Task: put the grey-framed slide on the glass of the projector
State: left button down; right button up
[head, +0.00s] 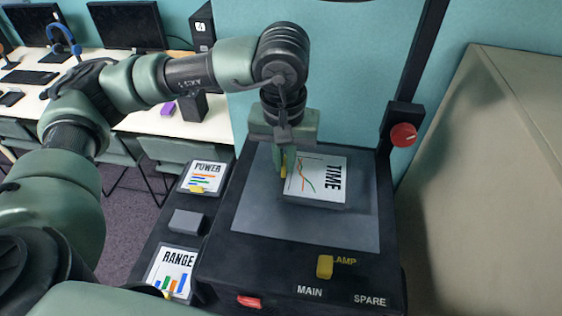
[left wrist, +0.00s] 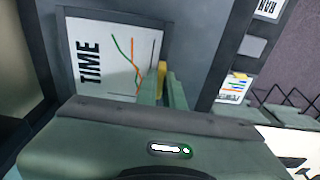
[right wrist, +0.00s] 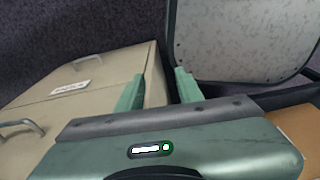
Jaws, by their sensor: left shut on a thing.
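The slide marked TIME (head: 318,180) has a white face with a line graph and a grey edge. The left wrist view shows the same slide (left wrist: 105,55) at the fingers (left wrist: 160,90). I cannot tell whether the slide touches the glass or is just above it. My right gripper (right wrist: 158,90) is open and empty, away from the projector.
Slides marked POWER (head: 203,177) and RANGE (head: 171,270) lie on a side rack, with a grey block (head: 187,222) between them. The projector has a yellow lamp switch (head: 324,266), a red switch (head: 249,301), and a post with a red knob (head: 403,135). A beige cabinet (head: 490,180) stands at right.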

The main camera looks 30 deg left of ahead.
pick_arm(q)
jog(key=shift+s+a, duration=0.15)
jog(key=shift+a, duration=0.25)
jog(key=shift+f+p, duration=0.2)
jog(key=shift+p, duration=0.15)
notch_tip(320, 180, down, 2)
jog(key=shift+f+p, duration=0.15)
jog(key=shift+p, duration=0.55)
jog(key=shift+f, duration=0.45)
jog(key=shift+f, duration=0.15)
jog(key=c, duration=1.5)
grip_release()
jog(key=shift+c, duration=0.2)
